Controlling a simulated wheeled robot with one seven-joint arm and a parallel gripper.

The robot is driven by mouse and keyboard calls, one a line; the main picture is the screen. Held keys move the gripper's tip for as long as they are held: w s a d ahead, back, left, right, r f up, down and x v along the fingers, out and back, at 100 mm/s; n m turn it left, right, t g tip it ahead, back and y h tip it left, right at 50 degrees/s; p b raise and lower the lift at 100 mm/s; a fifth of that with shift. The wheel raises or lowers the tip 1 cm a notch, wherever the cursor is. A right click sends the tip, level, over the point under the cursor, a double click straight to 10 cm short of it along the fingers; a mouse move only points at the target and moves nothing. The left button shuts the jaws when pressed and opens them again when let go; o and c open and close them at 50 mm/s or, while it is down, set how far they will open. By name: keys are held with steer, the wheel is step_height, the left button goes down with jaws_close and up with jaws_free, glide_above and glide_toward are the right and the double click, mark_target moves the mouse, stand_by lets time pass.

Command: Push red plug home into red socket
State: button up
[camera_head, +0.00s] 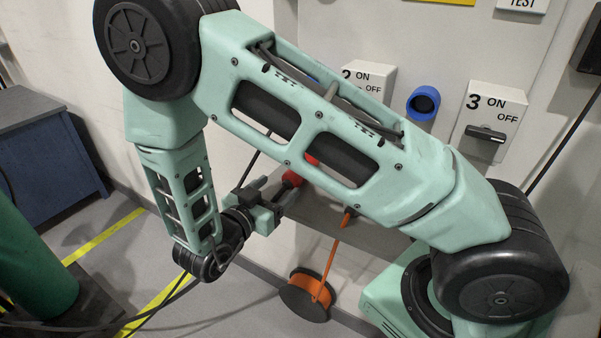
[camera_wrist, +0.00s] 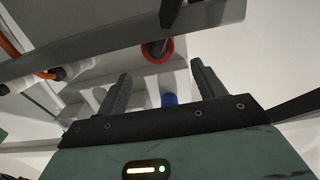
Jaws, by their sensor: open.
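A red cylindrical piece (camera_head: 291,178) shows just beyond my gripper (camera_head: 268,192) in the head view, and more red shows past it, partly behind my arm. In the wrist view a red ring with a dark centre (camera_wrist: 168,49) lies beyond and between the fingertips of my gripper (camera_wrist: 160,69). The jaws are apart with nothing between them. I cannot tell from these frames which red part is plug and which is socket, or how deep the plug sits. My arm hides much of the red socket area.
A grey shelf (camera_head: 384,238) runs along the wall below the panel. A blue socket (camera_head: 424,103) sits between switch box 2 (camera_head: 370,80) and switch box 3 (camera_head: 495,115). An orange cable reel (camera_head: 309,295) stands on the floor. A blue cabinet (camera_head: 45,155) is at left.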

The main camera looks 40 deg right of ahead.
mark_target(296, 172)
steer(key=b+x, duration=0.1)
steer(key=x, duration=0.8)
steer(key=shift+d+f+b, duration=0.15)
steer(key=shift+f+b, duration=0.05)
steer(key=shift+b, duration=0.1)
steer(key=c, duration=1.2)
